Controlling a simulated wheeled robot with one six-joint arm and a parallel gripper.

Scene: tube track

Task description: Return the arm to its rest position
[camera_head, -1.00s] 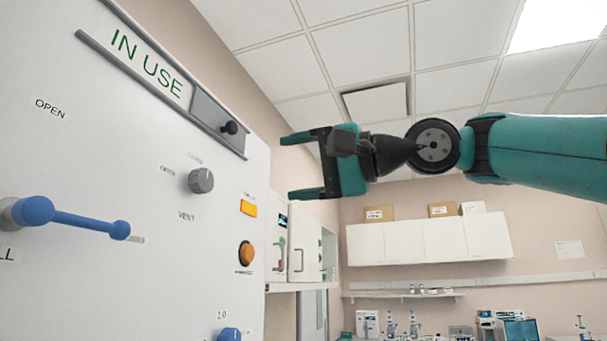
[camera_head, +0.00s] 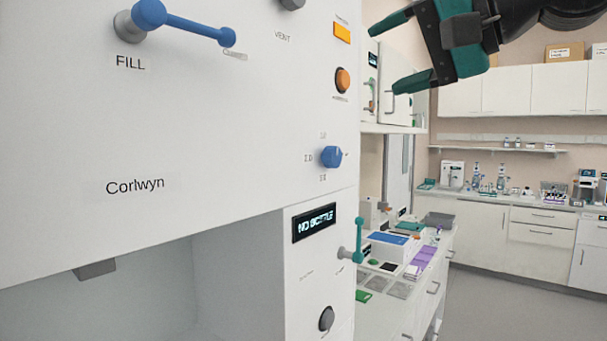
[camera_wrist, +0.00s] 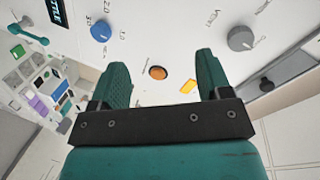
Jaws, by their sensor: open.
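My gripper (camera_head: 398,52) is open and empty at the upper right of the head view, raised beside the white panel of the machine (camera_head: 200,120). In the wrist view the two teal fingers of my gripper (camera_wrist: 160,75) stand apart and point at the panel. Between them, beyond the tips, show an orange round button (camera_wrist: 158,73) and a yellow rectangular light (camera_wrist: 188,87). Nothing is held. Most of my arm is out of the head view.
The panel carries a blue FILL lever (camera_head: 185,24), a blue dial (camera_head: 331,157), a display reading NO BOTTLE (camera_head: 314,223) and a teal lever (camera_head: 352,246). An open recess lies below. A bench (camera_head: 440,262) with lab items stands beyond, with clear floor (camera_head: 510,300) to its right.

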